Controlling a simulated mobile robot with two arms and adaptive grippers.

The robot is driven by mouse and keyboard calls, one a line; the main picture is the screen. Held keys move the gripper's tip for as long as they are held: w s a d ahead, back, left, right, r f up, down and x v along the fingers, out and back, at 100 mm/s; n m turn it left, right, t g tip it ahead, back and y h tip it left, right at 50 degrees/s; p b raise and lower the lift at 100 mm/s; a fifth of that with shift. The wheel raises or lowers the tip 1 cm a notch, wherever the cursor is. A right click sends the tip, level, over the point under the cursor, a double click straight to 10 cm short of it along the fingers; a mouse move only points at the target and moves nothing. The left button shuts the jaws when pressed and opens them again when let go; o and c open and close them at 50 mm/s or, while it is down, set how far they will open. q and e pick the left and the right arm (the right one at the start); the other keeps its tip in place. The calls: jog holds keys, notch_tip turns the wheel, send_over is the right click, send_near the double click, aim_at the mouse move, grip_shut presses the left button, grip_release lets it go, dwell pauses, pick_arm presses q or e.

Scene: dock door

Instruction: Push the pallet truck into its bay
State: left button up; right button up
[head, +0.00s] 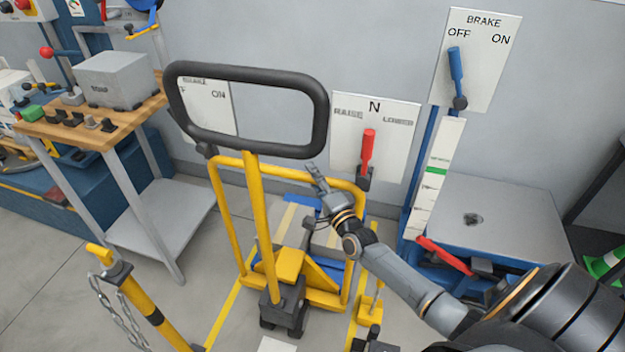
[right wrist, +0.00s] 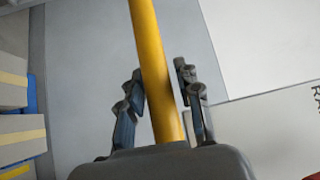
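The pallet truck, with a black loop handle (head: 320,110) and a yellow tubular frame (head: 222,205), stands upright in the middle of the head view. Its dark wheels (head: 285,318) are on the floor. Yellow floor lines (head: 228,305) run along both sides of it. My right gripper (head: 318,178) is at the upper right of the frame. In the right wrist view its fingers (right wrist: 160,100) are apart, on either side of a yellow bar (right wrist: 145,35), with a gap on the right. Whether either finger touches is unclear. My left gripper is out of view.
A wooden-topped workbench (head: 78,138) is at the left. A yellow post with a chain (head: 145,305) stands at front left. A grey-topped platform (head: 505,215) with a red lever is at the right. The wall holds a red lever panel (head: 400,118) and brake panels (head: 488,75).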

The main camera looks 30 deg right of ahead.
jog(key=shift+o, duration=0.6)
jog(key=shift+f, duration=0.2)
jog(key=shift+s+a, duration=0.1)
jog(key=shift+s, duration=0.2)
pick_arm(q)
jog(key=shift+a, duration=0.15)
pick_arm(e)
jog(key=s+f, duration=0.1)
jog(key=s, duration=1)
jog(key=shift+a+f, duration=0.25)
jog(key=shift+f, duration=0.05)
jog(key=shift+s, duration=0.1)
